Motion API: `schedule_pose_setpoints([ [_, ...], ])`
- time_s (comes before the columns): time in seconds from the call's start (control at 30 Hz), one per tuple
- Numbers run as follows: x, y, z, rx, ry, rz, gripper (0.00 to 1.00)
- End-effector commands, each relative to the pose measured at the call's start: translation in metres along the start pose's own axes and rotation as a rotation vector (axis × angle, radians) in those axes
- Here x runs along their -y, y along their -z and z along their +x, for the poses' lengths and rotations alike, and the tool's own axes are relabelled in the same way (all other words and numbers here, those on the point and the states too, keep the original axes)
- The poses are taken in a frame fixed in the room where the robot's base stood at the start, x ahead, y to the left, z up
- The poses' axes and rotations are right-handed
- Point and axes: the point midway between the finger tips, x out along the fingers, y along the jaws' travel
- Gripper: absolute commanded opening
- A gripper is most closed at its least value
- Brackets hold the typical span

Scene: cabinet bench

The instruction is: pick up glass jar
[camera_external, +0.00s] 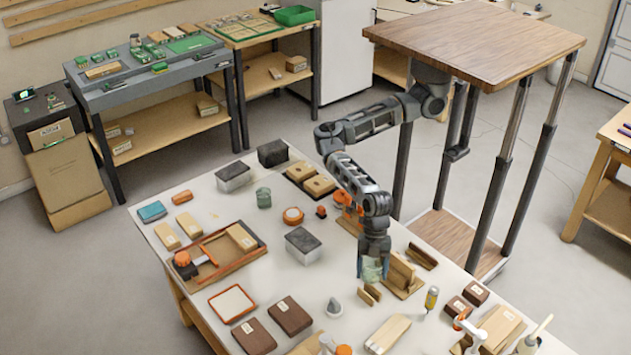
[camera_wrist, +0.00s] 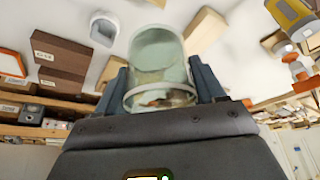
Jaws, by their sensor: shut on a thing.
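A glass jar (camera_wrist: 158,65), clear and greenish, sits between the two fingers of my gripper (camera_wrist: 160,85) in the wrist view. The fingers touch it on both sides. In the external view my gripper (camera_external: 373,268) points down over the right part of the bench, with the jar (camera_external: 371,270) partly hidden between its fingers. I cannot tell whether the jar is clear of the bench top. A second greenish glass jar (camera_external: 263,197) stands upright near the bench's back, apart from my gripper.
A wooden holder (camera_external: 403,277) stands close to the right of my gripper. A grey cone-like piece (camera_external: 334,308) and a yellow-handled tool (camera_external: 431,298) are nearby. Brown boxes (camera_external: 289,316) lie at the front left. An orange-edged tray (camera_external: 218,255) is further left.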

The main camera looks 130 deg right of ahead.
Motion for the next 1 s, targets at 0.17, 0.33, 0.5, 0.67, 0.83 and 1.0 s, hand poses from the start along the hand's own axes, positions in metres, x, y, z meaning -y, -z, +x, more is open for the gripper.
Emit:
schedule_pose_setpoints([
  [0.17, -0.0049, -0.0034, -0.0062, 0.000, -0.001, 0.001, 0.29],
  [0.33, -0.0063, -0.0052, -0.0089, 0.000, 0.000, 0.000, 0.29],
  [0.5, -0.0071, -0.0058, -0.0099, 0.000, 0.000, 0.000, 0.29],
  [0.67, -0.0073, -0.0058, -0.0101, 0.000, 0.000, 0.000, 0.29],
  [0.83, -0.0073, -0.0057, -0.0101, 0.000, 0.000, 0.000, 0.29],
  [1.0, -0.0073, -0.0057, -0.0101, 0.000, 0.000, 0.000, 0.29],
])
